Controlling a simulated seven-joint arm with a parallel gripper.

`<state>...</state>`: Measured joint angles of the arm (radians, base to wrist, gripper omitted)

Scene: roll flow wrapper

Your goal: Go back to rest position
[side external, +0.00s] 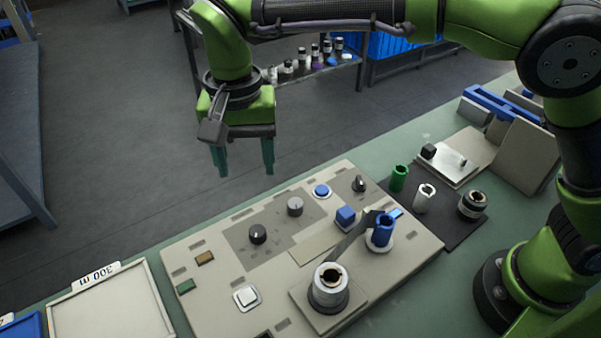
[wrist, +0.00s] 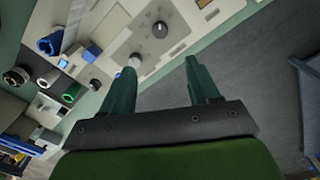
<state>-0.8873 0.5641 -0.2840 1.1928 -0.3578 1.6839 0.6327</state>
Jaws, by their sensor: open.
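My gripper (side external: 243,160) hangs above the back edge of the control panel, its two teal fingers apart with nothing between them. In the wrist view my gripper (wrist: 160,82) also shows spread and empty. The beige wrapper panel (side external: 210,262) lies on the green table. It carries dark and grey knobs, a blue round button, a white square button and a blue block. A blue spool (side external: 381,230) stands on a white hub at the panel's right. A white and black roll (side external: 328,288) stands on a raised plate in front. A dark strip runs between them.
A black mat (side external: 455,232) right of the panel holds a green core (side external: 399,178), a white core (side external: 424,198) and a black-and-white roll (side external: 472,204). A white tray marked 300 m (side external: 110,310) lies at the left. Shelves stand behind. The space around my gripper is free.

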